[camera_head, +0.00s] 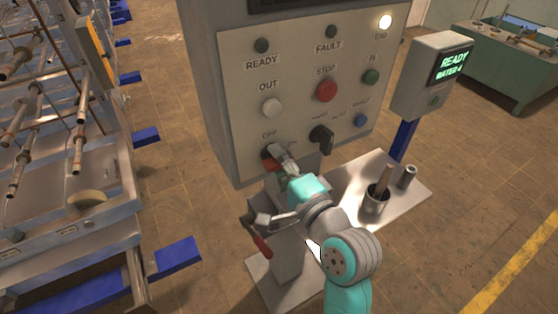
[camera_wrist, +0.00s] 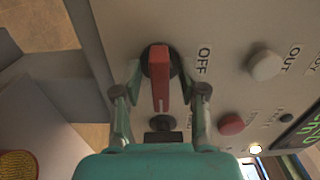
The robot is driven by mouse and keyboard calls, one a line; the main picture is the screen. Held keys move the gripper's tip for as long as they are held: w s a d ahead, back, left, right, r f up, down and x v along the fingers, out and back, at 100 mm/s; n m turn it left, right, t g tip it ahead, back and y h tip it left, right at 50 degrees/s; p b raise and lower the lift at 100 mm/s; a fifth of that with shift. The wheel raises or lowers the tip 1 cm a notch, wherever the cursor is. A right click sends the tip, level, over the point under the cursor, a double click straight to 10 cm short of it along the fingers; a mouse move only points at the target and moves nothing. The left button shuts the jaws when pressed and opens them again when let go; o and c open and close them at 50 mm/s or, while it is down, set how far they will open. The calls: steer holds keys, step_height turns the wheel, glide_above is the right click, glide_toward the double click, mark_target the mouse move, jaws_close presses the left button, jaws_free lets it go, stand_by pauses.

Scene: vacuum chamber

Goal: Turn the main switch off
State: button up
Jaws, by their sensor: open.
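The main switch is a red handle on a round dark base, low on the grey panel under the OFF label; part of its red shows in the head view (camera_head: 267,163). In the wrist view the red handle (camera_wrist: 161,82) runs from the base toward my gripper, its long side away from the OFF label. My gripper (camera_wrist: 161,80) is open, with one finger on each side of the handle. A gap shows on both sides, so it does not look clamped. In the head view my gripper (camera_head: 281,156) hides most of the switch.
A black selector (camera_head: 321,138) sits just right of the switch. A lit END lamp (camera_head: 385,21) is at top right.

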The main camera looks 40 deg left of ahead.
jaws_close()
steer(key=shift+n, duration=0.3)
steer(key=n, duration=0.3)
steer(key=shift+n, duration=0.4)
steer(key=n, duration=0.4)
steer(key=shift+n, duration=0.3)
steer(key=n, duration=0.8)
steer(key=shift+n, duration=0.3)
